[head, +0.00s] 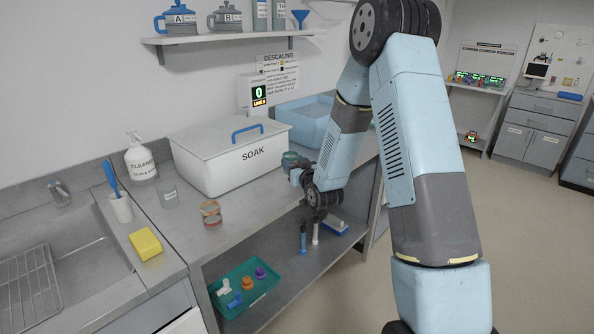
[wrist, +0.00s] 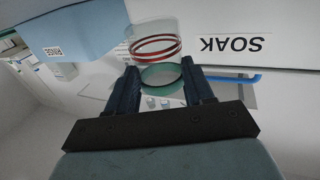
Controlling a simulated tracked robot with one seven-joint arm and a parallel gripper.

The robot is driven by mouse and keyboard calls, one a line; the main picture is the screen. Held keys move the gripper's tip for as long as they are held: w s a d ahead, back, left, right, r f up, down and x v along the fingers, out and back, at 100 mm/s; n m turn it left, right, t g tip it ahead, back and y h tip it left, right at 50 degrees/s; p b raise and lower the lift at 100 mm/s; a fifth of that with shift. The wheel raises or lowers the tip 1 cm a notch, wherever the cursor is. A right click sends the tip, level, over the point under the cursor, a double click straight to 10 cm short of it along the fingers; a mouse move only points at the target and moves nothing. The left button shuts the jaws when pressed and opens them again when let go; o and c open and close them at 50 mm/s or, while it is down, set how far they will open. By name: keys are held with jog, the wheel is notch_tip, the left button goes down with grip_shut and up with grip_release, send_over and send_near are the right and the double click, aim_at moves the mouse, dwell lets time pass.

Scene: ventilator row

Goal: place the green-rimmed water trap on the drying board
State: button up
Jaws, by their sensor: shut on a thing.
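The green-rimmed water trap (wrist: 160,74) is between the two dark fingers of my gripper (wrist: 161,88), which is shut on it. In the head view its green part (head: 290,157) shows at the counter's back right, beside the white SOAK box, and my gripper (head: 295,172) reaches it from the right. Red rings on a clear cup (wrist: 155,48) show just past the green rim in the wrist view; I cannot tell whether they belong to the held trap. A red-rimmed clear trap (head: 211,213) stands on the counter. I cannot make out the drying board.
The SOAK box (head: 232,158) and a blue tub (head: 303,116) stand along the wall. A cleaner bottle (head: 140,160), clear glass (head: 168,193) and yellow sponge (head: 146,244) are at left by the sink. A green tray (head: 245,287) lies on the lower shelf.

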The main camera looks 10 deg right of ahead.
jog(key=shift+w+d+f, duration=0.25)
jog(key=shift+d+f, duration=0.05)
jog(key=shift+d, duration=0.05)
notch_tip(320, 180, down, 3)
jog(key=shift+w+d+f, duration=0.1)
jog(key=shift+w, duration=0.05)
jog(key=o, duration=1.1)
